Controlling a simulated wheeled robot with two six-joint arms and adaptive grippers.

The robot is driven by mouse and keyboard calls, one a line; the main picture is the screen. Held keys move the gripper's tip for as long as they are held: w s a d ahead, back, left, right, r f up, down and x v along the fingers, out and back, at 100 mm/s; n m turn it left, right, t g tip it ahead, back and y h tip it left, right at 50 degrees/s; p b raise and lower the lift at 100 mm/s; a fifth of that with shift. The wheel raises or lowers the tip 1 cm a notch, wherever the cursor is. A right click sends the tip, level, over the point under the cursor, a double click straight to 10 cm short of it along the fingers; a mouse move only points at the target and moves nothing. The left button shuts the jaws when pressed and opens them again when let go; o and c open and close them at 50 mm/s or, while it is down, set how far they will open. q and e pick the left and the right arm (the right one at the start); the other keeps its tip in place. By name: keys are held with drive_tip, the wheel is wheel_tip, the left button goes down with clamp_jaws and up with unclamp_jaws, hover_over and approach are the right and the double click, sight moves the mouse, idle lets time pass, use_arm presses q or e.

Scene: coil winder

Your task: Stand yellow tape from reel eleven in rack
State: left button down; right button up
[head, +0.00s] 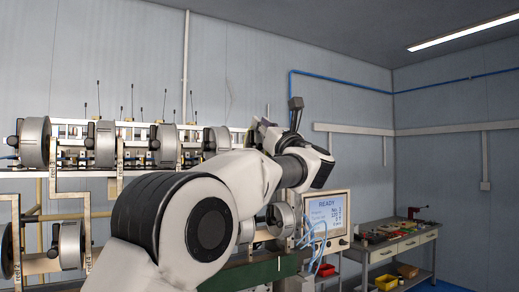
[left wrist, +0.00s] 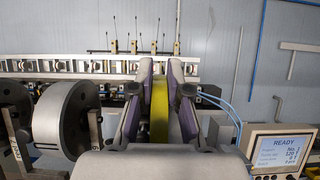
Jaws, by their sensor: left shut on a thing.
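My left gripper (left wrist: 161,76) is shut on the yellow tape (left wrist: 159,112), which shows edge-on as a narrow upright band between the two fingers in the left wrist view. In the head view my left gripper (head: 264,134) is raised in front of the wall, beyond my arm, and the tape cannot be made out there. A grey reel drum (left wrist: 66,118) is to the left of the gripper in the left wrist view. I cannot tell which reel is eleven, and I cannot pick out the rack with certainty. My right gripper is out of view.
Several grey reels (head: 105,143) line the winder on the left, with more below. A control screen reading READY (head: 327,213) stands right of my arm. A workbench (head: 403,241) with tools and bins is at the far right. My arm hides much of the middle.

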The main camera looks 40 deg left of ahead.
use_arm(q)
drive_tip(key=c, duration=1.5)
unclamp_jaws()
drive_tip(key=shift+a+f+b, duration=0.1)
drive_tip(key=shift+f+b, duration=0.05)
drive_tip(key=shift+b, duration=0.25)
clamp_jaws()
drive_tip(key=shift+w+r, duration=0.1)
drive_tip(key=shift+r, duration=0.1)
